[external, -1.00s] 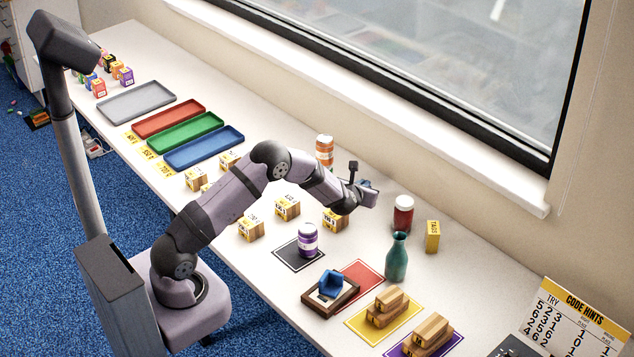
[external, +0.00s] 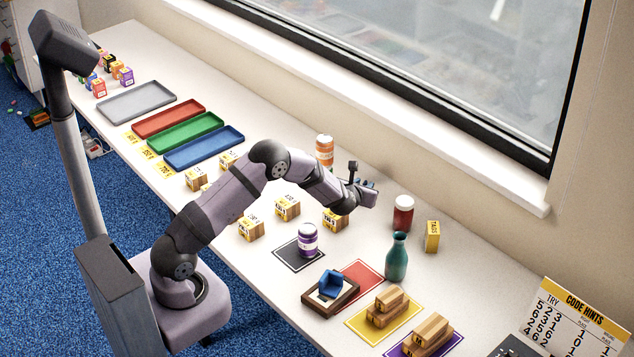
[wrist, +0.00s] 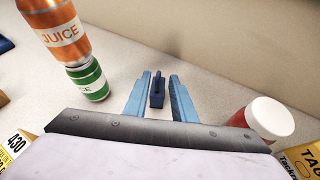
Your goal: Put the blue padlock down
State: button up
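The small dark blue padlock (wrist: 157,93) is between the two light blue fingers of my gripper (wrist: 158,98) in the wrist view. A gap shows on each side of it, so the fingers are open and do not grip it. It appears to stand upright on the pale bench. In the external view my gripper (external: 369,186) is low over the bench, left of the red jar, and the padlock is hard to tell apart from the blue fingers there.
A red jar with a white lid (external: 403,213) stands right of my gripper. An orange juice can (wrist: 54,32) is on a green can (wrist: 88,79) at left. A yellow tacks box (external: 432,237), a green vase (external: 397,257) and wooden blocks (external: 335,218) stand nearby. The bench behind the padlock is clear.

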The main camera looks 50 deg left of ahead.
jog(key=b+v, duration=0.3)
jog(key=v, duration=0.8)
jog(key=shift+s, duration=0.2)
jog(key=shift+d+r, duration=0.1)
jog(key=shift+d, duration=0.15)
jog(key=s+d+f+m+g+h, duration=0.15)
jog(key=s+d+m+h, duration=0.35)
jog(key=m, duration=0.7)
jog(key=s+d+f+m+g+h, duration=0.1)
jog(key=s+d+m+g+h, duration=0.15)
jog(key=s+m, duration=0.75)
jog(key=s+m+g, duration=0.1)
jog(key=s+m, duration=0.2)
jog(key=m, duration=0.1)
jog(key=s+a+f+m+g, duration=0.1)
jog(key=s+m, duration=0.2)
jog(key=s+f+m+g, duration=0.1)
jog(key=s+m, duration=0.3)
jog(key=shift+a+f+m+g, duration=0.15)
jog(key=shift+a+m+g, duration=0.15)
jog(key=shift+a+g, duration=0.1)
jog(key=s+a+m+g+y, duration=0.1)
jog(key=s+a+m+g, duration=0.2)
jog(key=s+m, duration=0.4)
jog(key=s, duration=0.3)
jog(key=shift+a+f, duration=0.3)
jog(key=shift+a, duration=0.1)
